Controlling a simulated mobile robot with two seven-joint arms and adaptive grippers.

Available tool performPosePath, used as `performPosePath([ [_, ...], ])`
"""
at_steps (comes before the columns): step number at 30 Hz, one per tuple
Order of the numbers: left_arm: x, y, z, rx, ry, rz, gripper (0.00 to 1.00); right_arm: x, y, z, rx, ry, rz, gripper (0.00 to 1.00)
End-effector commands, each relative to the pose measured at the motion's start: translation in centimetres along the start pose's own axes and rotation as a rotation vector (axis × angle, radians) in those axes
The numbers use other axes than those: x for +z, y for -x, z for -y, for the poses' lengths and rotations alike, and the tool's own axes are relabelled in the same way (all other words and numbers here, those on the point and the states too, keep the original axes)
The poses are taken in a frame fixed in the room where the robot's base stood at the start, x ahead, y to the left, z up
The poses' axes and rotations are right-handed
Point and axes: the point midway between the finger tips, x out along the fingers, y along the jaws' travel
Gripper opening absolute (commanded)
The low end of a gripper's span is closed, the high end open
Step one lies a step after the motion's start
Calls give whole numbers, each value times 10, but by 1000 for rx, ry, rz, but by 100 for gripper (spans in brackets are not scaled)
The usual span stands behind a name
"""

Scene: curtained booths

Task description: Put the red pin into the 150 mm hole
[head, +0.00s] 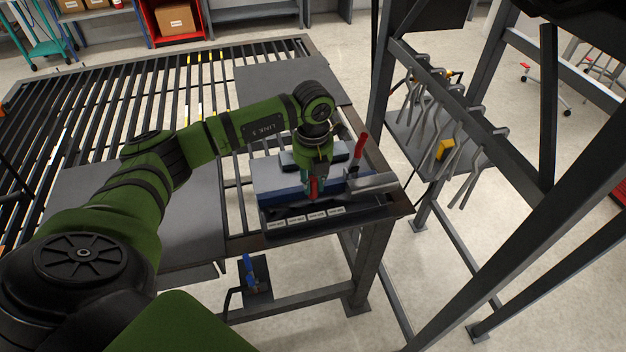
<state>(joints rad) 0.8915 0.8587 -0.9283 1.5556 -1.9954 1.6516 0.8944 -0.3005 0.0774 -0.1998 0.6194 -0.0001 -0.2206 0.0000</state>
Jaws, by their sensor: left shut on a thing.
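My left gripper (313,184) points down over a blue-and-grey block (273,183) at the near right corner of the slatted table. It is shut on a small red piece, which looks like the red pin (313,189); its lower end is hard to make out. A dark strip with several white labels (295,220) runs along the block's front. The labels are too small to read, so I cannot tell which hole is the 150 mm one. The holes are hidden or too small to see. My right gripper is not in view.
A red handle (361,146) stands upright at the block's right, beside a grey metal bar (372,184). A blue-handled clamp (250,272) sits below the table. A dark rack with hanging grey hooks (440,120) stands to the right. Grey plates (190,222) lie on the slatted table.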

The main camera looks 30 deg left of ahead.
Motion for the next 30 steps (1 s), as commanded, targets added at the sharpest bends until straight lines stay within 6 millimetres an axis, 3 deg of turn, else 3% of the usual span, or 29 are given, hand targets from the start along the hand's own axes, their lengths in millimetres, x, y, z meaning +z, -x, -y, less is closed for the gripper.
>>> performPosePath([
  [30,0,-10,0,0,1,1,0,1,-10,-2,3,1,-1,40],
])
